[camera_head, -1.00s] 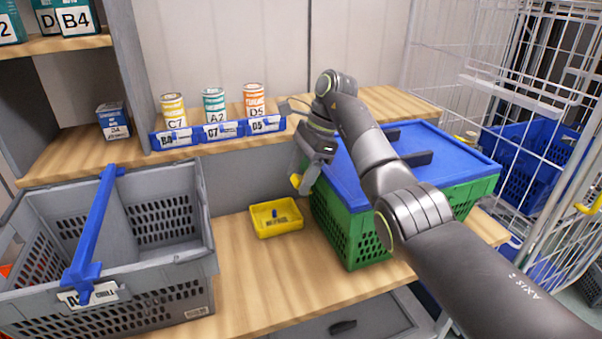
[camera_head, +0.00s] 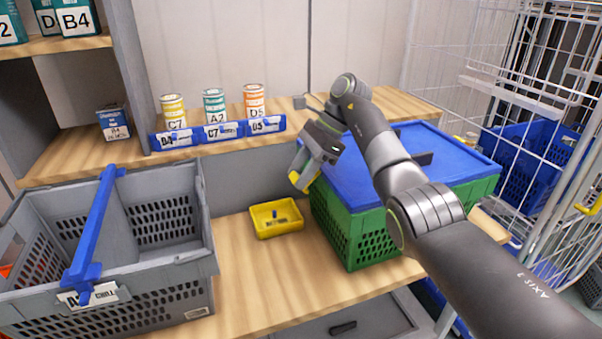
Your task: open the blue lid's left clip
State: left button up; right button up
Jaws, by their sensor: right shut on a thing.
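The blue lid (camera_head: 452,145) lies flat on the green crate (camera_head: 350,230), at the right of the bench. My right gripper (camera_head: 304,182) is at the crate's left side, just under the lid's left edge, with its yellow-tipped fingers pointing down and to the left. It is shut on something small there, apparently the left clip. The clip itself is hidden by the fingers, so I cannot tell how far it stands from the lid. My right forearm covers the middle of the lid. My left gripper is not in view.
A small yellow tray (camera_head: 262,233) sits just left of the green crate. A grey tote (camera_head: 150,270) with a blue bar (camera_head: 92,225) stands at the left. Cans in blue labelled holders (camera_head: 220,132) line the shelf behind. A wire cage (camera_head: 540,60) stands at right.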

jog(key=shift+d+r+y, duration=0.1)
jog(key=shift+r+y, duration=0.05)
jog(key=shift+y, duration=0.55)
jog(key=shift+r+g+y+b, duration=0.2)
jog(key=shift+g+y+b, duration=0.4)
jog(key=shift+y, duration=0.4)
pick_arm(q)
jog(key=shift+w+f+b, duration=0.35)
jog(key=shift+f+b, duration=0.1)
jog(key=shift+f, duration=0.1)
pick_arm(e)
jog(key=shift+d+r+y, duration=0.1)
jog(key=shift+r+y, duration=0.15)
jog(key=shift+y, duration=0.15)
jog(key=shift+r, duration=0.1)
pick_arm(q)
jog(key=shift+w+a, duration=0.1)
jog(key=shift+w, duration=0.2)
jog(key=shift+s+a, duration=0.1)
pick_arm(e)
jog(key=o, duration=1)
